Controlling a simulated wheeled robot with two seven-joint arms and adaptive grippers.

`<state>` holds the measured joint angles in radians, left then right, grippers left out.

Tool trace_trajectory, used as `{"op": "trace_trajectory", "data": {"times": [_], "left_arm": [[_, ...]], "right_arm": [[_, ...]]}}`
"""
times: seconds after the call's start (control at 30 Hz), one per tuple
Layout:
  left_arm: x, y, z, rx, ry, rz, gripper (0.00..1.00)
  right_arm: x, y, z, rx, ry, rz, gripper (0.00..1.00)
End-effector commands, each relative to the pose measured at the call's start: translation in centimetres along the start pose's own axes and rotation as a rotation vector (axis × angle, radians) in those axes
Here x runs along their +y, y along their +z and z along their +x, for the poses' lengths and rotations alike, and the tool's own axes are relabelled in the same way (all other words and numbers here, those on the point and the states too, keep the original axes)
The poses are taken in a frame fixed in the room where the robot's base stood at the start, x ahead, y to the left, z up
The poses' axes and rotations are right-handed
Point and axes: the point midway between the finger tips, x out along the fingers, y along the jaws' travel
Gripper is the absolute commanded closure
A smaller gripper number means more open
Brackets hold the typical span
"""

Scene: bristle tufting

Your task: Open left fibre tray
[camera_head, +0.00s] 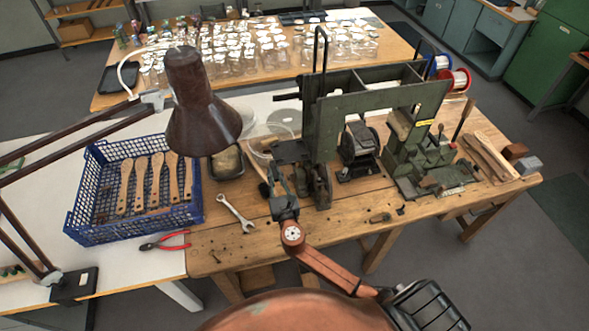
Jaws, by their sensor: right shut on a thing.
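A small dark tray (228,170) with a tan bundle of fibre in it sits on the wooden bench, right of the blue basket and partly behind the lamp shade. A clear, see-through lid (262,143) shows to the right of the tray, beside the green machine, and looks apart from it. My right gripper (276,178) comes up from the bottom of the view and is shut at the near edge of the clear lid. Its fingertips are small and dark, so the exact grip is hard to see. My left gripper is not in view.
A brown lamp shade (197,110) hangs over the left of the bench. A blue basket (150,229) holds several wooden brush handles. A wrench (236,214) and red pliers (168,241) lie in front. The green machine (330,128) stands to the right.

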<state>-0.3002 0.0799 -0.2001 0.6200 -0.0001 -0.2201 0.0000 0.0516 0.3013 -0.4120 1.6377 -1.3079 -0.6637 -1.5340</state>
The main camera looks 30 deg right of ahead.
Motion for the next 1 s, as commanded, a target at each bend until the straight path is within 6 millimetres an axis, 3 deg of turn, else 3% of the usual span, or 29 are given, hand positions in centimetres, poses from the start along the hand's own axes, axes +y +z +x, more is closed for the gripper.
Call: {"op": "trace_trajectory", "data": {"times": [0.1, 0.23, 0.5, 0.53, 0.63, 1.0], "left_arm": [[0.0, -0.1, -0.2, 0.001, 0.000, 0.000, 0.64], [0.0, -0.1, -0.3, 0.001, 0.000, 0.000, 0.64], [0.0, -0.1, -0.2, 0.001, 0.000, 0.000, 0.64], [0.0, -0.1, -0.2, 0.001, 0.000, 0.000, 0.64], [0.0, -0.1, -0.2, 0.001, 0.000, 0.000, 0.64], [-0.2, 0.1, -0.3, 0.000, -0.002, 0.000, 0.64]], "right_arm": [[2.2, 0.0, 0.0, 0.001, 0.001, 0.001, 1.00], [3.0, -0.1, 0.0, 0.001, 0.000, -0.001, 1.00], [3.3, -0.1, -0.1, 0.001, 0.005, -0.001, 1.00], [3.3, -0.1, -0.1, 0.001, 0.006, -0.001, 0.86], [3.3, -0.1, -0.1, 0.001, 0.006, -0.001, 0.80], [3.1, -0.1, -0.8, 0.000, 0.002, -0.001, 0.80]]}}
